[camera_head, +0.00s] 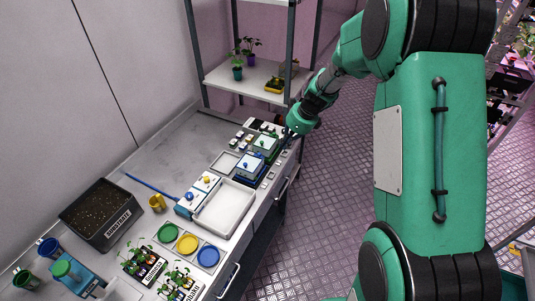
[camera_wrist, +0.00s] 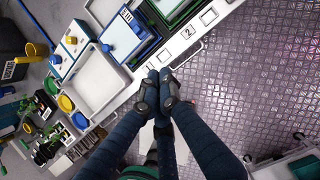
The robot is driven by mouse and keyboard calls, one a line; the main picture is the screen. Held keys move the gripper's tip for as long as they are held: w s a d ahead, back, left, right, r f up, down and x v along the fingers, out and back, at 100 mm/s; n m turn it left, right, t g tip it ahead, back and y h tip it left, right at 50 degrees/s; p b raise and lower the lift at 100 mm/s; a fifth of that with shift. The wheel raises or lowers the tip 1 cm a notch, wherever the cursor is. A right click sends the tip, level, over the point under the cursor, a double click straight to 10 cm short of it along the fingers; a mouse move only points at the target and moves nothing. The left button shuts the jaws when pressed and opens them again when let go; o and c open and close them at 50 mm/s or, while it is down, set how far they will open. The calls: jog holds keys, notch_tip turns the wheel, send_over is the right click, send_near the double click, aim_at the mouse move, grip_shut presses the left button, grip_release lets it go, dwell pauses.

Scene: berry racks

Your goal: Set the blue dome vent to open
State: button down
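The blue-based dome box (camera_head: 250,168) stands on the bench near its front edge; a pale lid with a small blue mark covers its top. It also shows in the wrist view (camera_wrist: 122,38), up and left of my fingers. The vent is too small to tell open from closed. My gripper (camera_head: 291,133) hangs at the bench's front edge, near the green-based dome box (camera_head: 265,145) and right of the blue one. In the wrist view my fingers (camera_wrist: 160,82) are drawn together with nothing visible between them, apart from both boxes.
A white tray (camera_head: 225,207) and a white panel with blue and yellow knobs (camera_head: 197,192) lie left of the blue box. Pots, seedlings and a soil bin (camera_head: 101,212) fill the left bench. A shelf rack (camera_head: 224,78) stands behind. The floor in front is clear.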

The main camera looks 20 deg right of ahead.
aim_at(256, 155)
jog(key=shift+f, duration=0.1)
jog(key=w+a+f+b, duration=0.1)
jog(key=w+a+f, duration=0.4)
jog(key=f, duration=0.4)
jog(key=shift+w+a+b, duration=0.2)
jog(key=shift+a+b, duration=0.05)
jog(key=shift+b, duration=0.1)
dwell(0.3)
jog(key=shift+w+a+r+p, duration=0.1)
jog(key=shift+w+a+p, duration=1)
jog(key=shift+w+a, duration=0.4)
